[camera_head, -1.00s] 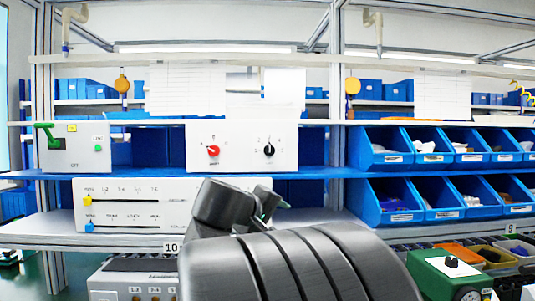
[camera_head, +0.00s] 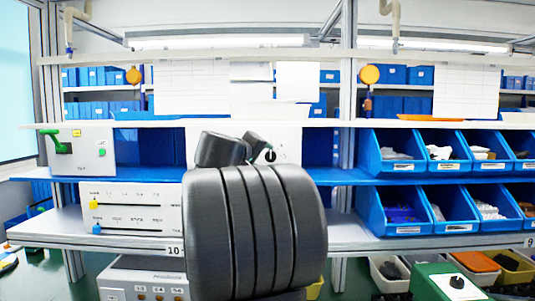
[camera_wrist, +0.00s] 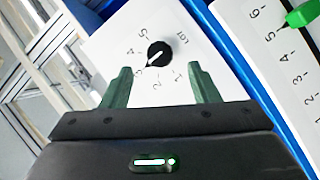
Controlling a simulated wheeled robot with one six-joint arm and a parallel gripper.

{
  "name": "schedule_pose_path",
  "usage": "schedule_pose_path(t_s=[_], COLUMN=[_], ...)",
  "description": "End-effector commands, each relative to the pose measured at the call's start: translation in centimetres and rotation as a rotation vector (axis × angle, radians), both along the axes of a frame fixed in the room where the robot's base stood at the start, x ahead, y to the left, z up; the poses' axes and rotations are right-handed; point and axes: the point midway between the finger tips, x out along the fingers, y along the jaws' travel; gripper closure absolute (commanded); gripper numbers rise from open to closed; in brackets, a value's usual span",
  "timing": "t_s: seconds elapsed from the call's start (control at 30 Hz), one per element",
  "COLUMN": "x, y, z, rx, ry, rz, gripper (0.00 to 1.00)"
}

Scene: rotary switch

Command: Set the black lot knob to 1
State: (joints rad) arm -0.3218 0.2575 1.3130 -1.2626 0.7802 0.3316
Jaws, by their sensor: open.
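The black lot knob (camera_wrist: 159,54) sits on a white panel (camera_wrist: 115,38) in the wrist view, with LOT printed beside it and several numbers around it. Its white pointer line aims toward the lower left, near the 3. The 1 is at its lower right, near my right finger. My gripper (camera_wrist: 158,69) is open and empty; its two green fingers are apart, just below the knob in the picture, one to each side. In the head view the knob (camera_head: 270,156) shows just past my arm, which covers much of its panel (camera_head: 288,137).
A panel with a green slider (camera_wrist: 302,15) and a number scale is at the wrist view's right. In the head view a slider panel (camera_head: 140,205) stands lower left, a green-lever box (camera_head: 85,155) at left, blue bins (camera_head: 400,205) at right.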

Motion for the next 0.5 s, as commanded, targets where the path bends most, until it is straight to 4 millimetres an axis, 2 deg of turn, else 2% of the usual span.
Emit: schedule_pose_path(t_s=[0.03, 0.2, 0.5], x=[1.0, 3.3, 4.6], y=[-0.5, -1.5, -2.1], z=[0.0, -0.6, -1.1], rx=[-0.001, 0.0, 0.0], ry=[0.002, 0.001, 0.0], rz=[-0.004, -0.002, 0.0], gripper=[0.45, 0.45, 0.45])
